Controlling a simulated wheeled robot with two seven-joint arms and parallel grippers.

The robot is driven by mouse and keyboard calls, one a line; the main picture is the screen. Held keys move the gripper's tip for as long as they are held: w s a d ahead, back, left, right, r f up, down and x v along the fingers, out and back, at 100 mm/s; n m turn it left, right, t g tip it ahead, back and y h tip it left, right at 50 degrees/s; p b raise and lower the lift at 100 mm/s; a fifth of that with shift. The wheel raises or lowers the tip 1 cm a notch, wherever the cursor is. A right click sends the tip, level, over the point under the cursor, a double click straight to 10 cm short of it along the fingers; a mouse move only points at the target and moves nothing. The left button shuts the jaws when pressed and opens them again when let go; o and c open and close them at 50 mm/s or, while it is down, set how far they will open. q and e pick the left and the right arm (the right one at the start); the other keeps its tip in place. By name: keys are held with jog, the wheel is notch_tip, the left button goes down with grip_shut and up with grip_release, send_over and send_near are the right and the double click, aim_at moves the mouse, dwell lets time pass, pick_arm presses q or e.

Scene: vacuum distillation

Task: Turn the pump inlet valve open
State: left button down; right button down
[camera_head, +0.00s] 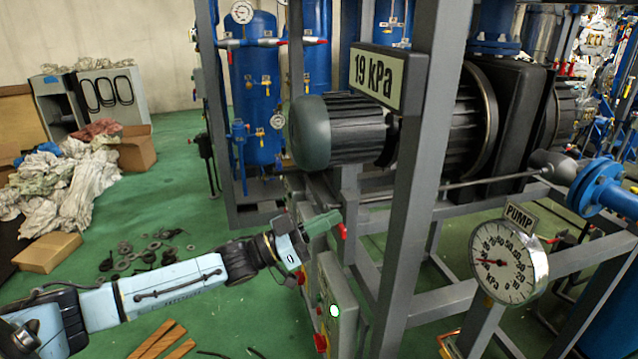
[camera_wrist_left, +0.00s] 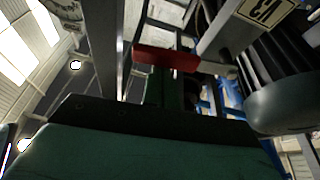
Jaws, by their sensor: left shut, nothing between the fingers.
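My left gripper (camera_head: 322,224) comes in from the left in the head view and is shut and empty, beside the grey frame in front of the motor. A small red bar (camera_head: 342,231) shows right at its tip. The wrist view shows a red bar (camera_wrist_left: 165,58) just ahead of the dark green gripper body; it looks like a valve handle, but whether the fingers touch it I cannot tell. The valve body is hidden. A round gauge (camera_head: 508,262) carries a plate marked PUMP (camera_head: 520,217). My right gripper is not in view.
A grey upright post (camera_head: 418,150) and a sign reading 19 kPa (camera_head: 380,77) stand right of the gripper. The dark pump motor (camera_head: 345,130) lies behind. A control box (camera_head: 335,305) with red knobs sits below. Loose washers (camera_head: 125,260) lie on the green floor.

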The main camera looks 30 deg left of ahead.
pick_arm(q)
jog(key=s+a+p, duration=0.2)
jog(key=s+a, duration=0.4)
jog(key=s, duration=0.1)
jog(key=shift+r, duration=0.35)
dwell(0.4)
jog(key=shift+a, duration=0.1)
dwell(0.4)
